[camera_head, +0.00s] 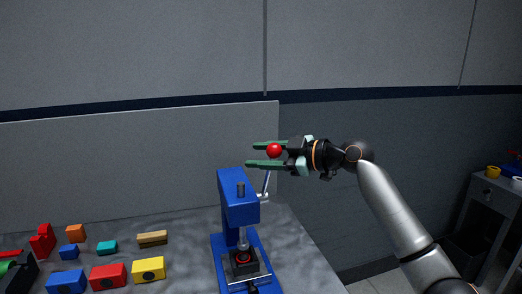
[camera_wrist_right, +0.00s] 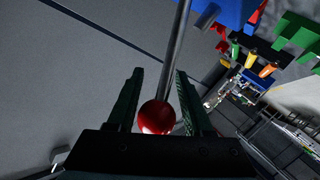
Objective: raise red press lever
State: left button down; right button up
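A blue lever press (camera_head: 238,205) stands on the grey table, with a black block at its base. Its thin metal lever (camera_head: 266,184) rises from the right side to a red ball knob (camera_head: 274,150). My right gripper (camera_head: 258,154) reaches in from the right at the knob, with its green fingers above and below the ball. In the right wrist view the red ball (camera_wrist_right: 156,117) lies between the open fingers (camera_wrist_right: 158,90), with a visible gap to the right finger. The rod (camera_wrist_right: 174,50) runs out past the fingertips. I do not see my left gripper.
Several coloured blocks, including a yellow block (camera_head: 148,269) and a red block (camera_head: 108,277), lie on the table (camera_head: 180,215) left of the press. A black and green item (camera_head: 22,272) is at the lower left edge. A grey panel (camera_head: 130,160) stands behind. A cabinet (camera_head: 494,208) stands far right.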

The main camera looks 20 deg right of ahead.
jog(key=shift+o, duration=0.7)
jog(key=shift+w, duration=0.15)
jog(key=shift+o, duration=0.8)
jog(key=shift+r, duration=0.35)
jog(key=b+v, duration=0.3)
jog(key=v, duration=0.9)
jog(key=shift+s+d, duration=0.2)
jog(key=shift+s, duration=0.1)
jog(key=shift+c, duration=0.3)
